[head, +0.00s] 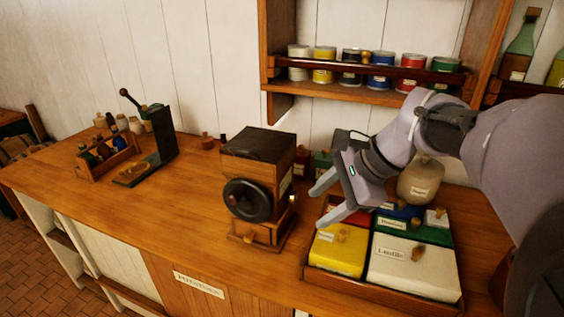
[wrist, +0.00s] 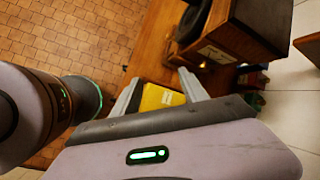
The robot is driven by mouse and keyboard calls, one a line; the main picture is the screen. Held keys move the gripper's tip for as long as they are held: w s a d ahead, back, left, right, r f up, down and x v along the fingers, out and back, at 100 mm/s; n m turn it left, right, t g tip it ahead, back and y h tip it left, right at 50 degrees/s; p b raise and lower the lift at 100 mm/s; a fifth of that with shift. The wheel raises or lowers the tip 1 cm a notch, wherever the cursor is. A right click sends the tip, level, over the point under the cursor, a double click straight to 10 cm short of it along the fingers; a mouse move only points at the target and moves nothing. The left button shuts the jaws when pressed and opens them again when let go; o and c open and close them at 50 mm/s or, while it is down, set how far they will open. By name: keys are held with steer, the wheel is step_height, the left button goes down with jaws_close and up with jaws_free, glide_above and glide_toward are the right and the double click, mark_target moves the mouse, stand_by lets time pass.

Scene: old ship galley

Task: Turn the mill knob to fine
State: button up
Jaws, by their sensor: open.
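The mill (head: 258,150) is a dark-topped wooden box standing on the counter, left of my gripper. A round black wheel (head: 240,200) is on its front; I cannot read any fine or coarse mark, and cannot tell whether this is the knob that sets the grind. In the wrist view the mill (wrist: 258,28) is at the upper right, with a pale label on its side. My gripper (head: 321,204) is open and empty, its two fingers apart, right of the mill and above the yellow box. The fingers (wrist: 158,88) also show in the wrist view, clear of the mill.
A wooden tray (head: 381,294) of labelled boxes, yellow (head: 337,251) and white (head: 413,268) in front, lies under my gripper. A shelf (head: 365,91) of tins hangs behind. A bottle rack (head: 108,158) and a lever device (head: 161,138) stand left. The counter between is clear.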

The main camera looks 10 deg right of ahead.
mark_target(296, 196)
steer(key=w+d+r+m+y+p, duration=0.2)
steer(key=w+d+m, duration=0.4)
steer(key=w+d, duration=0.3)
steer(key=shift+m+t, duration=0.3)
steer(key=shift+t, duration=0.1)
steer(key=b+x, duration=0.6)
steer(key=x, duration=1.2)
steer(key=shift+w+b, duration=0.15)
steer(key=shift+b, duration=0.25)
steer(key=shift+r, duration=0.1)
jaws_close()
